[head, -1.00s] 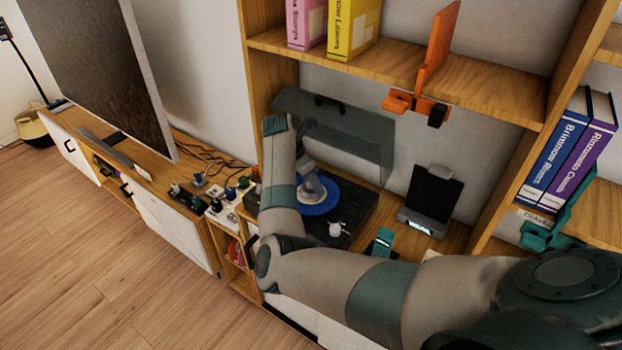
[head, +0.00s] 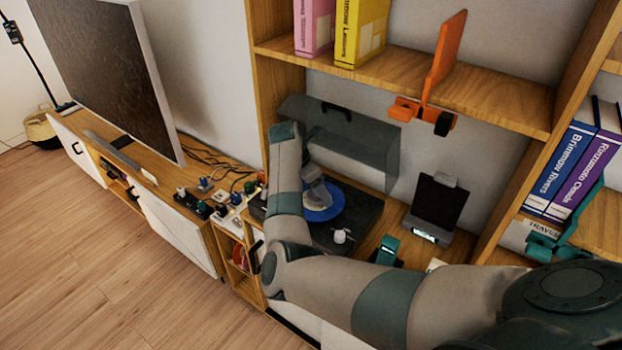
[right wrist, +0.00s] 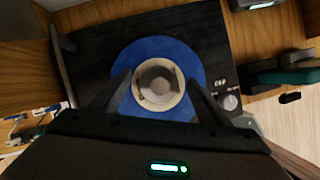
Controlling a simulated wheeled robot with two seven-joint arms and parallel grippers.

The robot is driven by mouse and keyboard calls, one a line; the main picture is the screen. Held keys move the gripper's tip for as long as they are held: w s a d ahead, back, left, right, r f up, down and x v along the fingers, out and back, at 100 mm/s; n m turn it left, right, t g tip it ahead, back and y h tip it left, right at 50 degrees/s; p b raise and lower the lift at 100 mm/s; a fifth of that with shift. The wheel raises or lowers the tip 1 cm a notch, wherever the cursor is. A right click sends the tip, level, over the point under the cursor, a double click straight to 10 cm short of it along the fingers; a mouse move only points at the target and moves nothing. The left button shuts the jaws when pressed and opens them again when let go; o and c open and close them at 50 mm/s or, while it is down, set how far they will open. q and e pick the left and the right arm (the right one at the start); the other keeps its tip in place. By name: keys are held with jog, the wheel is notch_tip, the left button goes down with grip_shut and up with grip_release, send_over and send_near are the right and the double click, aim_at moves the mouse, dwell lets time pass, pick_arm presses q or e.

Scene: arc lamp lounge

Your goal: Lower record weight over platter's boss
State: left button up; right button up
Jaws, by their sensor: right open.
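The black turntable (head: 360,213) stands on the wooden shelf unit and also shows in the right wrist view (right wrist: 92,60). A blue disc (head: 335,198) lies on it, also seen in the right wrist view (right wrist: 190,60). A pale, ring-shaped round piece (right wrist: 157,102), apparently the record weight, sits at the disc's middle with a grey-brown centre. My right gripper (right wrist: 160,82) is open above the disc, one finger on each side of this piece, with visible gaps. The boss cannot be told apart from it.
A smoky clear lid (head: 350,140) stands raised behind the turntable. A white knob (head: 341,236) is on its front corner. A dark tablet on a stand (head: 437,203) and a teal item (head: 387,250) stand to the right. An orange bracket (head: 440,75) hangs at the shelf above.

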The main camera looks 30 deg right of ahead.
jog(key=b+v, duration=0.3)
jog(key=v, duration=1.4)
jog(key=shift+a+b, duration=0.15)
jog(key=shift+b, duration=0.25)
